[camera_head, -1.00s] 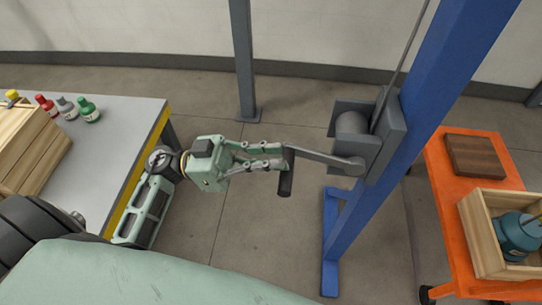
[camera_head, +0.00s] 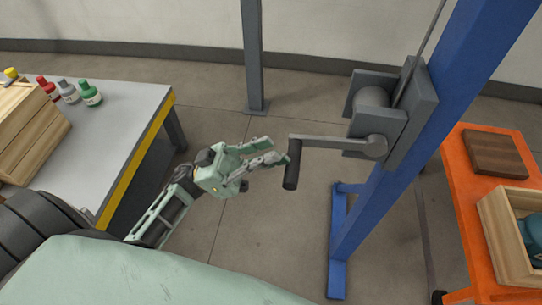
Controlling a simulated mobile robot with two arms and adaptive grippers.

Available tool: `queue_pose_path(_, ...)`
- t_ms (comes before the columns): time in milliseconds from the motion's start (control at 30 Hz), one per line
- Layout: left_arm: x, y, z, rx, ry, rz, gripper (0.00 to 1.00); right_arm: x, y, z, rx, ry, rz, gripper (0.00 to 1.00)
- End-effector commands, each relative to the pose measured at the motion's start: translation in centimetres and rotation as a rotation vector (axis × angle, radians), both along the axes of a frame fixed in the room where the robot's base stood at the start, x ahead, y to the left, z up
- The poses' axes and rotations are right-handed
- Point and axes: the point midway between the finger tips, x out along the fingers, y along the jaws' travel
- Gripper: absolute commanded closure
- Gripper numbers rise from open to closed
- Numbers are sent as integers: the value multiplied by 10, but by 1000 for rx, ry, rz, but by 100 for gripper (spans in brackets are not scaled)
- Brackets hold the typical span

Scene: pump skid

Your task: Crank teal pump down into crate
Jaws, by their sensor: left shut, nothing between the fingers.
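The teal pump (camera_head: 531,232) shows only in part at the right edge, inside the wooden crate (camera_head: 507,248). Its lower part is hidden by the crate wall and the frame cuts off the rest. The grey winch (camera_head: 392,105) is on the blue post, with its crank arm (camera_head: 335,142) pointing left and a dark handle (camera_head: 292,165) hanging from the arm's end. My left gripper (camera_head: 276,157) is shut and empty, its fingertips just left of the handle; whether they touch it I cannot tell. My right gripper is not in view.
The blue post (camera_head: 425,130) stands between the winch and an orange cart (camera_head: 462,215) carrying a dark wooden block (camera_head: 494,153). A grey table (camera_head: 120,125) at left holds bottles and a wooden box. Floor below the crank is clear.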

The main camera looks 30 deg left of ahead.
Motion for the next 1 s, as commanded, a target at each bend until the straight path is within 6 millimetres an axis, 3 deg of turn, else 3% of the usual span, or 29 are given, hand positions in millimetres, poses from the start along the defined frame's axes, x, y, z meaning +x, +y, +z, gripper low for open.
queue_pose_path(33,0,-1,-17,-27,-5,-2,100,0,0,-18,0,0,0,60)
queue_pose_path(300,0,-1,-35,-138,-40,-1,100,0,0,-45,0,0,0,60)
queue_pose_path(1000,0,-1,-38,-175,-51,-2,100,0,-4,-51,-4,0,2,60)
